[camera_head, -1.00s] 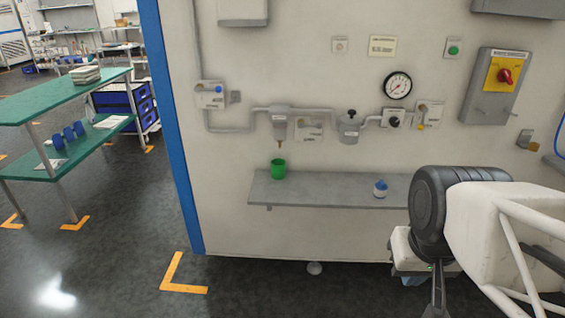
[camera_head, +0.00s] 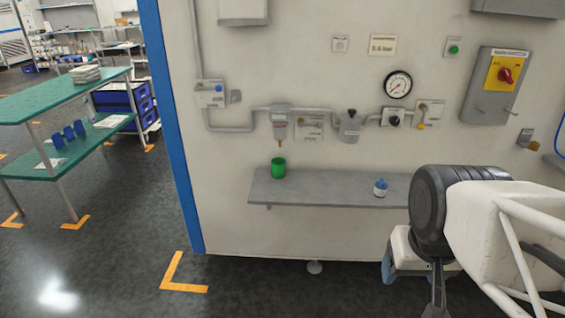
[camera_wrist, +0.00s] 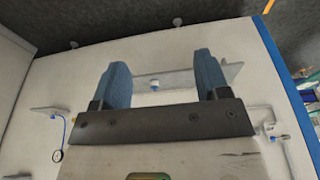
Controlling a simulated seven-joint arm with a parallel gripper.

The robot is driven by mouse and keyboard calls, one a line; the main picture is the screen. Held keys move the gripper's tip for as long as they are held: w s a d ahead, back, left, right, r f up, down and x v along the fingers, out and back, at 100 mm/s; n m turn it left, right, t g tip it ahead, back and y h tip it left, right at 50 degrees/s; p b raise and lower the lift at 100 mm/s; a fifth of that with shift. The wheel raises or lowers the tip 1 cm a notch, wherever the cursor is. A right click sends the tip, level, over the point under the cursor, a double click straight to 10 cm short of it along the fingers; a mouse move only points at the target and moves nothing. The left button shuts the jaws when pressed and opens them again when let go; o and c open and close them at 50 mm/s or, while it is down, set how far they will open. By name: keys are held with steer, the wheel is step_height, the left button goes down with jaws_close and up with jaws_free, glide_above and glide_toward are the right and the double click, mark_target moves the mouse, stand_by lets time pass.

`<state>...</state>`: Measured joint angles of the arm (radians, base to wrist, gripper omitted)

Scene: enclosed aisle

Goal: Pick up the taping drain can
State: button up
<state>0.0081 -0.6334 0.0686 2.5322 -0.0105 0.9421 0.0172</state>
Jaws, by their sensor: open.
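A green can (camera_head: 278,168) stands upright at the left end of the grey wall shelf (camera_head: 325,190), below a drain fitting (camera_head: 280,125) on the pipe. In the wrist view I cannot make out the green can; the right finger covers part of the shelf (camera_wrist: 180,77). My gripper (camera_wrist: 162,72) is open, with two blue fingers spread apart and nothing between them. In the head view it is low at the right, below and right of the shelf, well away from the can and partly hidden by my arm.
A small white and blue bottle (camera_head: 380,188) stands on the shelf, right of the can; it also shows in the wrist view (camera_wrist: 155,86). Pipes, a gauge (camera_head: 397,85) and a switch box (camera_head: 496,85) are on the wall. A green-topped table (camera_head: 65,95) stands left beyond clear floor.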

steer(key=shift+o, duration=0.7)
steer(key=w+a+m+y, duration=0.4)
steer(key=w+a, duration=0.2)
steer(key=w, duration=0.7)
steer(key=w+a+f+m+y, duration=0.1)
steer(key=w+a+m+y, duration=0.4)
steer(key=w, duration=0.9)
steer(key=w+a+m+y, duration=0.3)
steer(key=w+a, duration=0.4)
steer(key=w, duration=0.6)
steer(key=w+a+f+m+t+y, duration=0.1)
steer(key=w+f+m, duration=0.3)
steer(key=w, duration=0.6)
steer(key=w+a+f+m+t, duration=0.1)
steer(key=w+f+m+t, duration=0.3)
steer(key=w+f, duration=0.5)
steer(key=w+a+f+m+t+y, duration=0.1)
steer(key=w+f+m+t, duration=0.2)
steer(key=w, duration=0.9)
step_height(320, 180, down, 4)
steer(key=shift+r+m+y, duration=0.1)
steer(key=shift+m+y, duration=0.2)
steer(key=shift+m, duration=0.8)
